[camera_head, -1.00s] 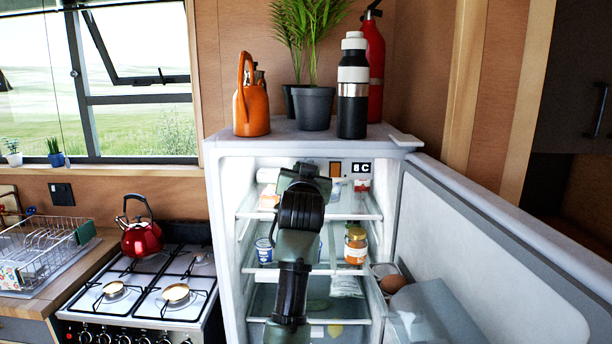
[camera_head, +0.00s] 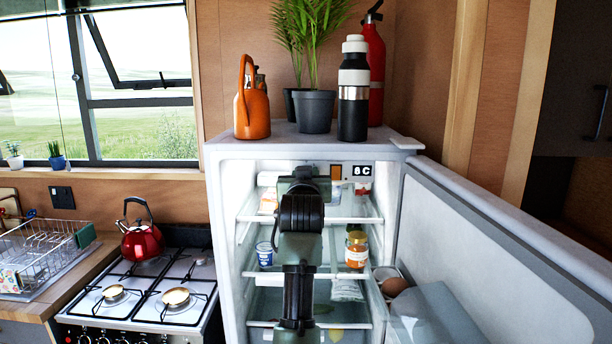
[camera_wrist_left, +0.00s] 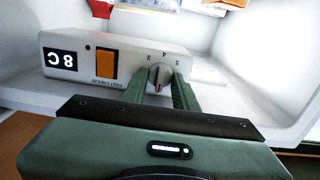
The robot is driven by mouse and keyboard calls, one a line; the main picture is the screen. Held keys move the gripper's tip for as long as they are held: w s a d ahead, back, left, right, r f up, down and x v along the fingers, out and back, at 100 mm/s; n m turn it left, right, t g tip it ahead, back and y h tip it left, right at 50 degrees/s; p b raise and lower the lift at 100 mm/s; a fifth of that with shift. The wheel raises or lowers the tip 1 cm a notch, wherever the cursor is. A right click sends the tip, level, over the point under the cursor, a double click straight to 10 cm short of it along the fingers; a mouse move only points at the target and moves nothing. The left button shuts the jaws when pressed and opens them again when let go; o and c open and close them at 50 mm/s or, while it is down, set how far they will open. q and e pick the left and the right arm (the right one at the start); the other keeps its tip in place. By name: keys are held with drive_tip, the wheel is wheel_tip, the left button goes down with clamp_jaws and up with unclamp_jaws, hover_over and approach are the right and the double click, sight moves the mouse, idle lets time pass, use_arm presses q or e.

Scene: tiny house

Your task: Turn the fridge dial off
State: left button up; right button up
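The fridge dial (camera_wrist_left: 158,77) is a small grey knob with a red mark, on a white control box (camera_wrist_left: 120,62) under the fridge ceiling. Numbers 3, 4 and 5 show around it. My left gripper (camera_wrist_left: 159,82) has its two green fingers on either side of the dial, very close to it; I cannot tell whether they touch it. In the head view my left arm (camera_head: 298,235) reaches into the open fridge (camera_head: 225,250) and hides the dial. My right gripper is in neither view.
An orange switch (camera_wrist_left: 106,63) and a temperature display (camera_wrist_left: 61,59) sit beside the dial. Shelves below hold a jar (camera_head: 356,252) and a white-blue tub (camera_head: 264,254). The fridge door (camera_head: 480,250) stands open at right. A bottle (camera_head: 353,95) and plants stand on top.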

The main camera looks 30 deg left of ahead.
use_arm(q)
drive_tip(key=o, duration=0.4)
drive_tip(key=shift+f, duration=0.1)
drive_tip(key=shift+d, duration=0.1)
drive_tip(key=b+v, duration=0.3)
drive_tip(key=v, duration=0.4)
drive_tip(key=shift+s, duration=0.35)
drive_tip(key=shift+d, duration=0.15)
